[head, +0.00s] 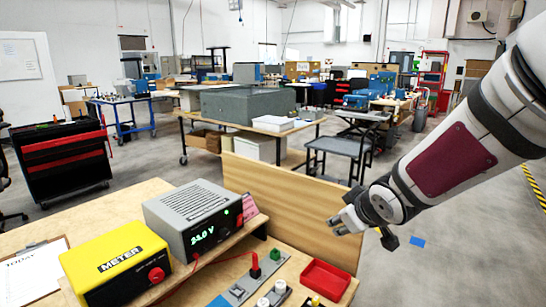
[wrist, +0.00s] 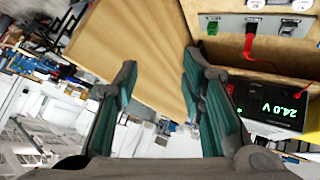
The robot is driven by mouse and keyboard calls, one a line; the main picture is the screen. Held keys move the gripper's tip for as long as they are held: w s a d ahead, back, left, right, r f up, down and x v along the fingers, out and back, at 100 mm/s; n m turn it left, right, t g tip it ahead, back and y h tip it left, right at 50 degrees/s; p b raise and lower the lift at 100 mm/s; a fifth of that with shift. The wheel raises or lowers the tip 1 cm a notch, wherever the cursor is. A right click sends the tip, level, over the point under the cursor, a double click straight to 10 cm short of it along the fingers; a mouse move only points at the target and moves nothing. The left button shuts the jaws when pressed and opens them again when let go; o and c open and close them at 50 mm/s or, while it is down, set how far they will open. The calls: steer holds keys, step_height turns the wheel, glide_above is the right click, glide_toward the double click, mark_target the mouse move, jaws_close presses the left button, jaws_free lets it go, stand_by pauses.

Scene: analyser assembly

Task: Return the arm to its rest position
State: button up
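My arm (head: 450,155) comes in from the right in the head view, raised off the bench. My gripper (head: 345,222) hangs near the right end of the wooden back panel (head: 290,205), above the bench top. In the wrist view my gripper (wrist: 165,95) is open, its two green-padded fingers wide apart with nothing between them but the view of the wooden panel (wrist: 130,40) and the room behind. It is clear of the bench things in both views.
Open floor (head: 440,265) lies to the right.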

steer(key=s+d+r+m+g+h+p, duration=0.1)
steer(key=s+d+r+m, duration=0.1)
steer(key=s+r, duration=0.35)
steer(key=s+d+r+m+g+h+p, duration=0.1)
steer(key=s+d+r+m+h, duration=0.15)
steer(key=s, duration=0.65)
steer(key=s+a+r+m+g+y+p, duration=0.1)
steer(key=s+m+g+y, duration=0.1)
steer(key=s, duration=1.6)
steer(key=shift+s+a+r+g+p, duration=0.3)
steer(key=shift+a+g, duration=0.1)
steer(key=shift+g, duration=0.2)
steer(key=shift+m+y, duration=0.25)
